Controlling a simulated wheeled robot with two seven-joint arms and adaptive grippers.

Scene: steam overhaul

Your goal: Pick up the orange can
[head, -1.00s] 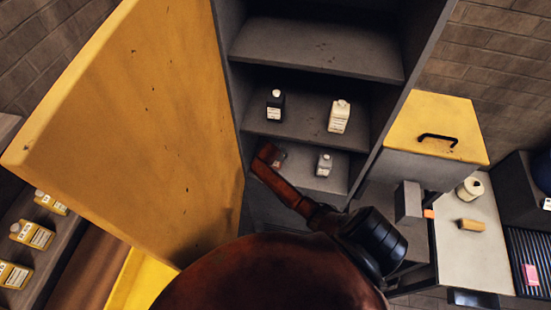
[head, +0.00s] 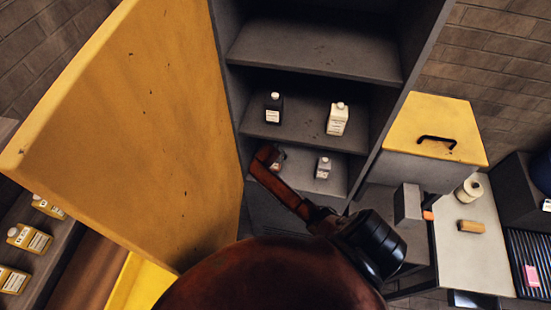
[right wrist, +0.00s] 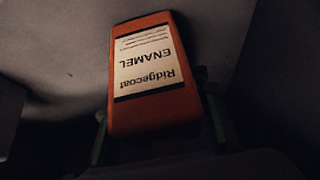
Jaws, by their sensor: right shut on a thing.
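The orange can (right wrist: 152,122) fills the middle of the right wrist view. It is a rectangular can with a white label reading "Ridgecoat ENAMEL", upside down in that picture. My right gripper (right wrist: 156,108) is shut on it, with a dark finger at each side. In the head view my rust-coloured arm reaches into the cabinet's lower shelf (head: 338,172). It hides the gripper, and most or all of the can cannot be made out there. My left gripper is not in view.
A grey bottle (head: 323,168) stands on the same shelf, right of my arm. A black bottle (head: 273,107) and a white bottle (head: 337,119) stand on the shelf above. The open yellow door (head: 130,130) borders the left; the cabinet's side wall (head: 392,125) borders the right.

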